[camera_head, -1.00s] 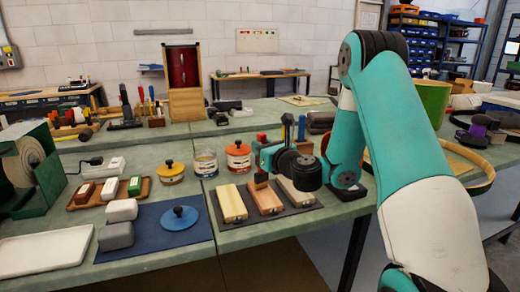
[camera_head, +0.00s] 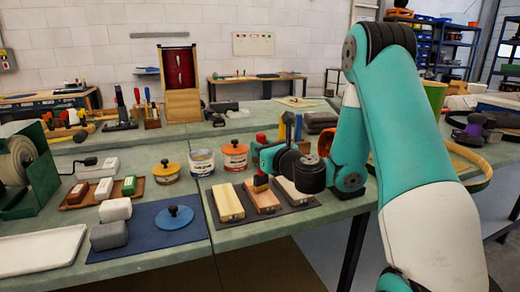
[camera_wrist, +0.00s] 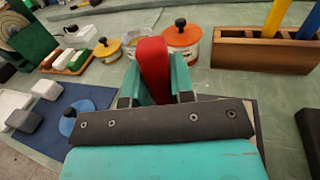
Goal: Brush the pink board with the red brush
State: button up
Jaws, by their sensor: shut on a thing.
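The red brush has a red handle (camera_wrist: 155,68) that stands up between my gripper's two teal fingers (camera_wrist: 157,92) in the wrist view. My gripper (camera_head: 265,158) is shut on it. In the head view the brush's bristle end (camera_head: 260,183) is down at the far part of the middle board, which is the pinkish one (camera_head: 264,201). I cannot tell whether the bristles touch the wood. The pink board lies on a dark mat (camera_head: 246,224) between a yellowish board (camera_head: 229,204) and a pale board (camera_head: 293,194). My gripper hides part of the boards in the wrist view.
An orange-lidded tin (camera_head: 235,156), an open tin (camera_head: 202,162) and a yellow-lidded tin (camera_head: 166,173) stand behind the mat. A wooden holder (camera_wrist: 262,51) with yellow and blue handles stands close by. A blue mat (camera_head: 150,240) with a round blue lid (camera_head: 174,217) lies left.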

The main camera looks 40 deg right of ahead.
jog(key=shift+s+a+b, duration=0.2)
jog(key=shift+s+b, duration=0.35)
jog(key=shift+s, duration=0.15)
jog(key=shift+s+a+b, duration=0.15)
jog(key=shift+s+b, duration=0.4)
jog(key=shift+s, duration=0.1)
jog(key=shift+w+d+p, duration=0.2)
jog(key=shift+w+p, duration=0.5)
jog(key=shift+w, duration=0.05)
jog(key=shift+w+d+p, duration=0.2)
jog(key=shift+w+p, duration=0.5)
jog(key=shift+w, duration=0.05)
jog(key=shift+w+d+p, duration=0.2)
jog(key=shift+w+p, duration=0.55)
jog(key=shift+p, duration=0.1)
jog(key=shift+w+d+p, duration=0.2)
jog(key=shift+w+p, duration=0.5)
jog(key=shift+p, duration=0.15)
jog(key=shift+w, duration=0.1)
jog(key=shift+w+d+p, duration=0.2)
jog(key=shift+w+p, duration=0.5)
jog(key=shift+p, duration=0.3)
jog(key=shift+w+d+p, duration=0.2)
jog(key=shift+w+p, duration=0.45)
jog(key=shift+p, duration=0.35)
